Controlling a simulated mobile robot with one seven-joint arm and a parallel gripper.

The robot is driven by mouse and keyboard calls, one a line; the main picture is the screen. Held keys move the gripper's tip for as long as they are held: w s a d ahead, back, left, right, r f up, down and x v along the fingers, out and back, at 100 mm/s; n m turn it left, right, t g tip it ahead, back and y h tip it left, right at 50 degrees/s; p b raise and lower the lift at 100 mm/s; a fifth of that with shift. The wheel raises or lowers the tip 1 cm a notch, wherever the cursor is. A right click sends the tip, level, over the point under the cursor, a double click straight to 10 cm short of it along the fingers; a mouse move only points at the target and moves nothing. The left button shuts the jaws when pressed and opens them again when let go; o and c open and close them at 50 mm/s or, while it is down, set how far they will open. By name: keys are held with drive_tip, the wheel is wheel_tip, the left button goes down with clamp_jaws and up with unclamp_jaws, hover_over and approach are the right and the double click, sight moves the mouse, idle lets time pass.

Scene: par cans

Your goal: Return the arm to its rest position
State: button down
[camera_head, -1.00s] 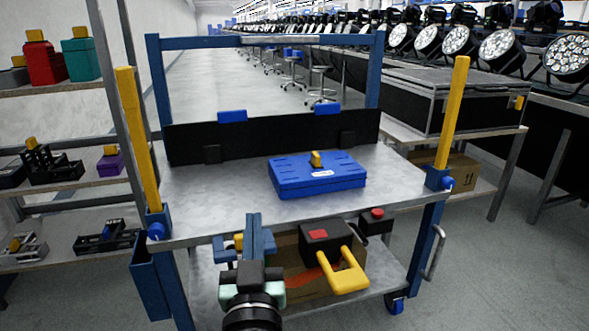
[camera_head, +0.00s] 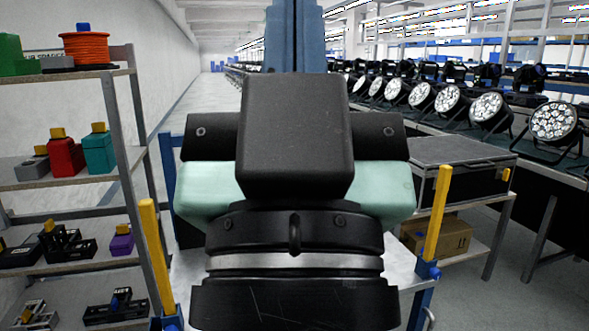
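My gripper (camera_head: 294,38) is raised close in front of the camera and fills the middle of the view. Its black and pale green body is seen from behind. Its two blue fingers point up, side by side with no clear gap, and look shut. Their tips run out of the top of the picture, and nothing is seen held between them. The work cart (camera_head: 405,280) stands behind my gripper, and most of its top is hidden.
A shelf rack (camera_head: 95,190) with boxes and an orange spool (camera_head: 86,47) stands at the left. Yellow posts (camera_head: 436,215) rise from the cart's corners. A black flight case (camera_head: 460,165) and a row of par cans (camera_head: 553,120) are at the right.

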wheel_tip(320, 180, up, 25)
drive_tip(key=p, duration=2.3)
drive_tip(key=shift+r, duration=0.1)
